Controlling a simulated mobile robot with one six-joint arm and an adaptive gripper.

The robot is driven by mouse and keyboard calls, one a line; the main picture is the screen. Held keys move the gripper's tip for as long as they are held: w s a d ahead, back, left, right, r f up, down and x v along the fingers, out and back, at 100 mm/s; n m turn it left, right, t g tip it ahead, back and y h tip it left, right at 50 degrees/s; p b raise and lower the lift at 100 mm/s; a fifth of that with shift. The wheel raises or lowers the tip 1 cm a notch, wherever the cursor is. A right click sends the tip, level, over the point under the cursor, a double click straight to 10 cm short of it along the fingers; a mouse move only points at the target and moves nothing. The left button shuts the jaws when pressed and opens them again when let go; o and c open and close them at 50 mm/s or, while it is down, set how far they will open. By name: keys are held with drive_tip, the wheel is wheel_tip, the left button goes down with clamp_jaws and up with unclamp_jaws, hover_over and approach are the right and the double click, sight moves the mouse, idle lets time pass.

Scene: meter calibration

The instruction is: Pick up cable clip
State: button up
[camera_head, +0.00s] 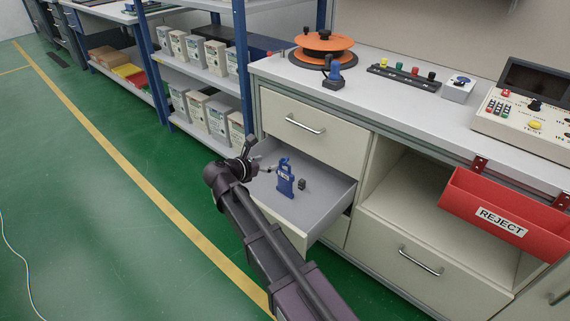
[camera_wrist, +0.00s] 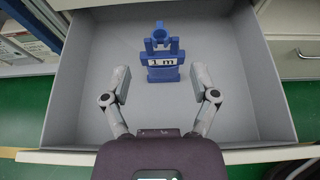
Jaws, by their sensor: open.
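A blue clip-shaped piece with a white "1 m" label, which I take as the cable clip (camera_head: 285,182), is in the open grey drawer. It also shows in the wrist view (camera_wrist: 162,73), near the upper middle, with a forked top. My gripper (camera_wrist: 160,86) is open, with one grey finger low on each side of the clip and empty space between. The fingers do not appear to touch it. In the head view my gripper (camera_head: 262,168) is at the drawer's front left, partly hidden by my arm.
The drawer's walls (camera_wrist: 256,85) surround the clip, with bare floor at both sides. A small dark piece (camera_head: 302,184) shows right of the clip in the head view; I cannot tell what it is. A red reject bin (camera_head: 480,190) hangs at the right. The bench top (camera_head: 400,108) is above.

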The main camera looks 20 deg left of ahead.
sight(285, 159)
drive_tip(key=shift+b+x, duration=0.55)
drive_tip(key=shift+x, duration=1.45)
drive_tip(key=shift+b+x, duration=1)
drive_tip(key=shift+x, duration=1.6)
drive_tip(key=shift+d, duration=0.1)
drive_tip(key=c, duration=0.9)
drive_tip(key=shift+o, duration=0.2)
drive_tip(key=shift+r, duration=0.15)
